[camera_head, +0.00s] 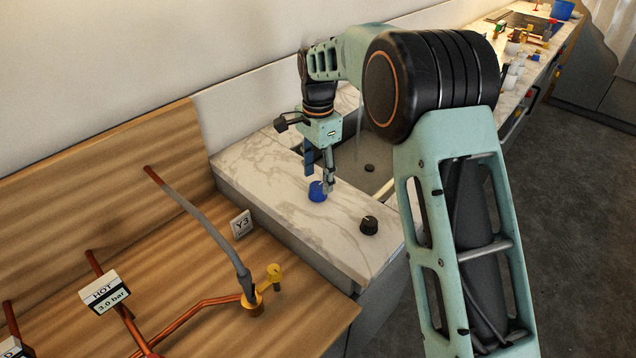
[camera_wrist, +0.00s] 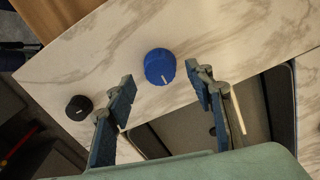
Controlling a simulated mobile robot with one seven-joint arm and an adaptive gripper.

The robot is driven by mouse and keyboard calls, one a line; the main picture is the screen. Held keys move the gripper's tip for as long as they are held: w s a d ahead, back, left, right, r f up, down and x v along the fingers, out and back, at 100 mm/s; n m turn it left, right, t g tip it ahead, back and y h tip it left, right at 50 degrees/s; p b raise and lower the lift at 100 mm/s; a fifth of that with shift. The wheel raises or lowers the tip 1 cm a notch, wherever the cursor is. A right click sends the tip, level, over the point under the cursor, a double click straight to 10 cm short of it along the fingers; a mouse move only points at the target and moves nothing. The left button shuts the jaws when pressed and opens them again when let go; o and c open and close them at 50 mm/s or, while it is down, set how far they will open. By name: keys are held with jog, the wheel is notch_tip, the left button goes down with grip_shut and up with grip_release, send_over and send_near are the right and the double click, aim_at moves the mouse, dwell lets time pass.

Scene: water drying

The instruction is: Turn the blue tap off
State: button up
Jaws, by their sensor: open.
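The blue tap is a round blue knob (camera_head: 317,191) with a white mark, on the marble counter beside the sink. In the wrist view the blue knob (camera_wrist: 160,67) lies ahead of and between the two fingertips. My gripper (camera_head: 325,180) points down right at the knob in the head view and partly covers it. Its fingers are apart in the wrist view (camera_wrist: 163,78), with nothing between the pads. I cannot tell whether a finger touches the knob. A thin stream of water (camera_head: 358,130) shows above the sink (camera_head: 375,150).
A black knob (camera_head: 369,225) sits on the marble counter (camera_head: 275,180), nearer the front; it also shows in the wrist view (camera_wrist: 79,107). Copper pipes (camera_head: 200,305) and a yellow valve (camera_head: 274,275) stand on the wooden bench at left. Cluttered items line the far counter.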

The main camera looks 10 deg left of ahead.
aim_at(318, 190)
jog(key=shift+f, duration=1.5)
jog(key=shift+c, duration=0.3)
jog(key=c, duration=1.1)
jog(key=shift+o, duration=0.2)
